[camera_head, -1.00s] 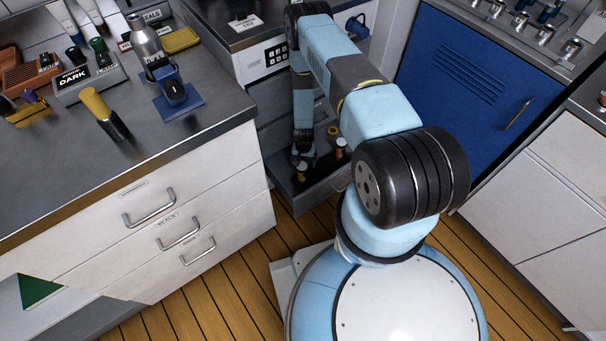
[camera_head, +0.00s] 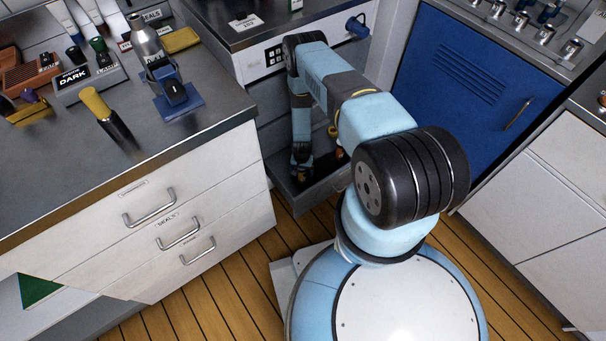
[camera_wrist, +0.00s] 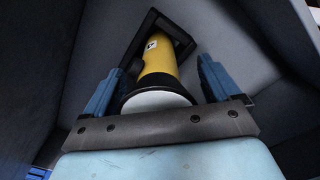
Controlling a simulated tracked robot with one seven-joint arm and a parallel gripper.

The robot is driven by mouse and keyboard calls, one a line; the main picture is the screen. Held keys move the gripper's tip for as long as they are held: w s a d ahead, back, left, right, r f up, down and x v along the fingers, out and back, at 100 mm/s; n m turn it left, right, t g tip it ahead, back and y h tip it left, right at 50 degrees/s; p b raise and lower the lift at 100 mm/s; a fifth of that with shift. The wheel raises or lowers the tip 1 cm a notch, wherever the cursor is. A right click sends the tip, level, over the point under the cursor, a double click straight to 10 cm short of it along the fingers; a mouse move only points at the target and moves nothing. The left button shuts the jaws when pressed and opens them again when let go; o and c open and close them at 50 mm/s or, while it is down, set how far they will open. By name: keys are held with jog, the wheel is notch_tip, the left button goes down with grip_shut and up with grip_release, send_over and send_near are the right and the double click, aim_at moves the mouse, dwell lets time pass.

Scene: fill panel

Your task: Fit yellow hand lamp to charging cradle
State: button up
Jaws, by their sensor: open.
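The yellow hand lamp (camera_wrist: 158,66) shows in the wrist view, with a yellow body, a black rim, a white round face and a black angular handle. My gripper (camera_wrist: 160,68) is open, with one blue finger on each side of the lamp. I cannot tell whether the fingers touch it. In the head view my gripper (camera_head: 301,168) is low at an open grey drawer (camera_head: 318,192), and the arm hides much of the inside. I cannot make out a charging cradle for certain; a blue device on a blue base (camera_head: 178,98) stands on the left counter.
Dark drawer walls (camera_wrist: 230,50) stand close around the lamp. The left counter (camera_head: 60,180) holds a yellow-topped black cylinder (camera_head: 104,110), a metal bottle (camera_head: 145,42) and a "DARK" sign (camera_head: 76,77). A blue cabinet door (camera_head: 460,90) stands at the right.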

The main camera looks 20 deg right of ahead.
jog(key=shift+c, duration=0.4)
jog(key=c, duration=1.2)
jog(key=shift+c, duration=0.2)
